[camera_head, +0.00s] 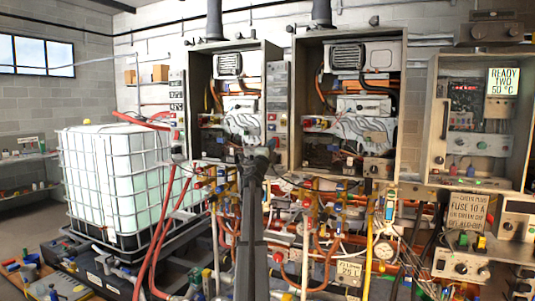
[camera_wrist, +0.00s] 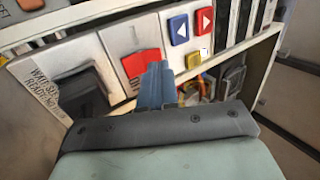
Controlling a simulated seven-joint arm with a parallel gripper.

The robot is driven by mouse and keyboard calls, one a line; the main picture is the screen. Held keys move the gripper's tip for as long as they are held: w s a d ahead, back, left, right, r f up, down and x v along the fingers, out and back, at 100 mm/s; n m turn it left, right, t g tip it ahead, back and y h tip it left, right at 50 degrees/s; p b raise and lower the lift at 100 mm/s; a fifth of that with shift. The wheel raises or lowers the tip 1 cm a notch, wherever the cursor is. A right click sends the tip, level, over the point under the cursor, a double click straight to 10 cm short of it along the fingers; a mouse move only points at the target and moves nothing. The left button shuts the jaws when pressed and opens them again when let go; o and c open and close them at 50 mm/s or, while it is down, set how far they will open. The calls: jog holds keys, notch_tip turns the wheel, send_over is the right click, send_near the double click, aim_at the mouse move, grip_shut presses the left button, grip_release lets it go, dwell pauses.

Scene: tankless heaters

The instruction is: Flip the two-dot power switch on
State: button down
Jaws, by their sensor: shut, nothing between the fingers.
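In the wrist view my gripper (camera_wrist: 156,75) is shut and empty, its blue-grey fingers pointing up at a white control panel. A red rocker switch (camera_wrist: 140,63) is just behind the fingertips, its right part covered by them. I cannot tell whether the fingers touch it. A dark switch (camera_wrist: 82,92) is to its left, beside a printed label (camera_wrist: 42,88). No dot marks are readable on either switch. In the head view my dark arm rises in the middle, and its gripper (camera_head: 262,153) is by the narrow panel (camera_head: 277,105) between two open cabinets.
Blue (camera_wrist: 179,29) and red (camera_wrist: 205,21) arrow buttons and a yellow button (camera_wrist: 194,61) sit right of the red switch. The left cabinet (camera_head: 193,75) and middle cabinet (camera_head: 402,95) flank the arm. Pipes and hoses crowd below; a caged white tank (camera_head: 115,180) stands left.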

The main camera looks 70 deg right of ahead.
jog(key=shift+x, duration=0.85)
jog(key=shift+r, duration=0.6)
dwell(0.3)
jog(key=shift+d+r, duration=0.1)
jog(key=shift+r, duration=0.05)
jog(key=a, duration=1.4)
dwell(0.5)
